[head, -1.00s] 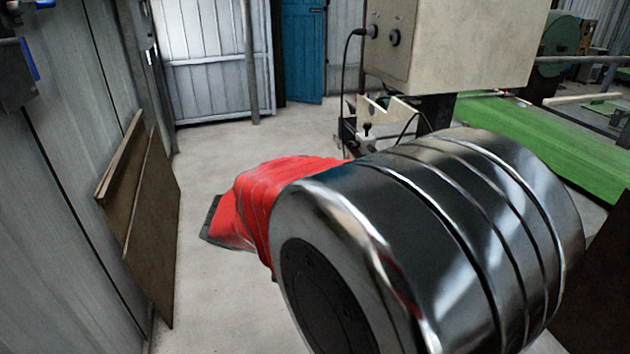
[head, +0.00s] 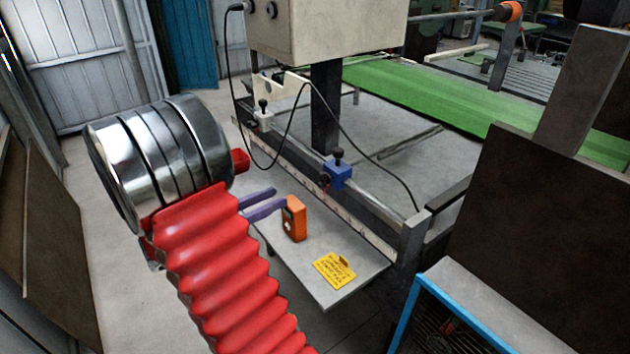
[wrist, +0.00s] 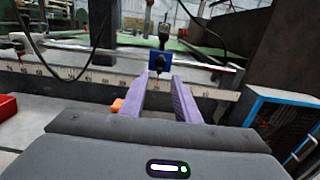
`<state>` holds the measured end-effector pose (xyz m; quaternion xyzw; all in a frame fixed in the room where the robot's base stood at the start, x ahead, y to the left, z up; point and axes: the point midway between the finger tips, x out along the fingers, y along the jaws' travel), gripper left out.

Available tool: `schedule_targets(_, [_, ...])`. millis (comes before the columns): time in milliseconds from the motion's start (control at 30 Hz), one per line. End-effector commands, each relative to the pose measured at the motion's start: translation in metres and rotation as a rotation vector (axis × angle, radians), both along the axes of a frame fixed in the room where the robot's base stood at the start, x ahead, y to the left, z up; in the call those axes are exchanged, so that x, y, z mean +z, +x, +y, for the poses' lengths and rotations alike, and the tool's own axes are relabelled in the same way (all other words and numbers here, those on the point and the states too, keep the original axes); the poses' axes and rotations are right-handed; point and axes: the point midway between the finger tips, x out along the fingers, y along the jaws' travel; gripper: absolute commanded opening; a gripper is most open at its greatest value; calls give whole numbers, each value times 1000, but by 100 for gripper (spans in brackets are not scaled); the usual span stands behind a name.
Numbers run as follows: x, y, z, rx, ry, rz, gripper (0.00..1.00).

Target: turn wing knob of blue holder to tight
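The blue holder (head: 338,174) sits on the scaled rail of the bench, below the post of the beige box. It has a dark knob (head: 338,153) on top and another dark knob on its front; whether the wings stand tight or loose is too small to tell. In the wrist view the blue holder (wrist: 152,72) stands beyond my fingers, with its front knob (wrist: 159,63) facing me, roughly centred between them. My gripper (head: 277,198) has two purple fingers, which also show in the wrist view (wrist: 160,79). They are apart, empty and short of the holder.
A white holder (head: 264,121) is farther left on the rail (head: 372,227). An orange device (head: 294,218) and a yellow tag (head: 334,269) lie on the bench shelf. A red bin (head: 240,160) is behind my arm. A black cable hangs near the rail. A blue-framed unit (head: 405,318) stands right.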

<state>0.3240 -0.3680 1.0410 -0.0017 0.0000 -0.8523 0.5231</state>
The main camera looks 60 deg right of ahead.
Motion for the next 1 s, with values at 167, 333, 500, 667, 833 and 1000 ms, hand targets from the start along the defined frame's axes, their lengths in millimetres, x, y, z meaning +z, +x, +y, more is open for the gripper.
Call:
schedule_targets(167, [0,-1,0,-1,0,-1,29])
schedule_targets(333, [0,-4,-6,-3,2,-2,29])
schedule_targets(500, [0,-12,-20,-5,1,-2,29])
schedule_targets(667, [0,-21,-39,-5,2,-2,29])
schedule_targets(833, [0,-31,-59,-5,2,-2,29])
schedule_targets(1000, [0,-42,-78,-5,2,-2,29])
